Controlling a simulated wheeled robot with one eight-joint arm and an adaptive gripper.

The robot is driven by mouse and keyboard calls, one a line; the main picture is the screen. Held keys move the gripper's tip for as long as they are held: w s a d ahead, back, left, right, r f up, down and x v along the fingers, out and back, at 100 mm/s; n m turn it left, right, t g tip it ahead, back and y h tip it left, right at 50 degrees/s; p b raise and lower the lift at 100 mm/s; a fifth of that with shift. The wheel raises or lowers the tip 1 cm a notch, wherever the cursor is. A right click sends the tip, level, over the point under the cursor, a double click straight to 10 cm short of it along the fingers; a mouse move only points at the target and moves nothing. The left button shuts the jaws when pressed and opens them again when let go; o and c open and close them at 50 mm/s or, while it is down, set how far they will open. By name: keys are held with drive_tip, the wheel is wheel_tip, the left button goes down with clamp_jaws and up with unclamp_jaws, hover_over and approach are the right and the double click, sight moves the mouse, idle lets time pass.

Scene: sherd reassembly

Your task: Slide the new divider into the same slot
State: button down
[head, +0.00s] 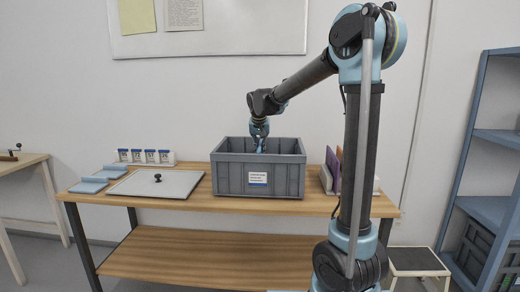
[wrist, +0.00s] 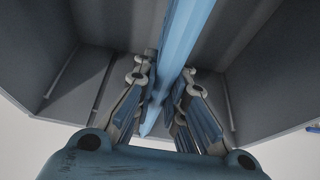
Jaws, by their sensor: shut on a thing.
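My gripper (head: 260,143) reaches down into the open top of the grey crate (head: 229,180) on the workbench. In the wrist view my gripper (wrist: 166,70) is shut on a light blue divider (wrist: 188,28), a thin panel seen nearly edge-on between the fingers. The crate's grey inner walls (wrist: 75,75) surround it, with thin upright ribs along them. The divider's far part runs out of the picture at the top. Whether its lower edge sits in a slot is hidden, and the crate's floor does not show in the head view.
A grey lid with a black knob (head: 140,187) lies left of the crate, with pale blue pieces (head: 88,187) beside it. Small white-and-blue containers (head: 145,156) stand behind. A rack with upright panels, one purple (head: 332,167), stands at the right. The wooden bench's front strip (head: 200,205) is clear.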

drive_tip(key=shift+f, duration=1.8)
drive_tip(key=c, duration=1.6)
unclamp_jaws()
drive_tip(key=shift+o, duration=0.2)
drive_tip(key=v, duration=1.2)
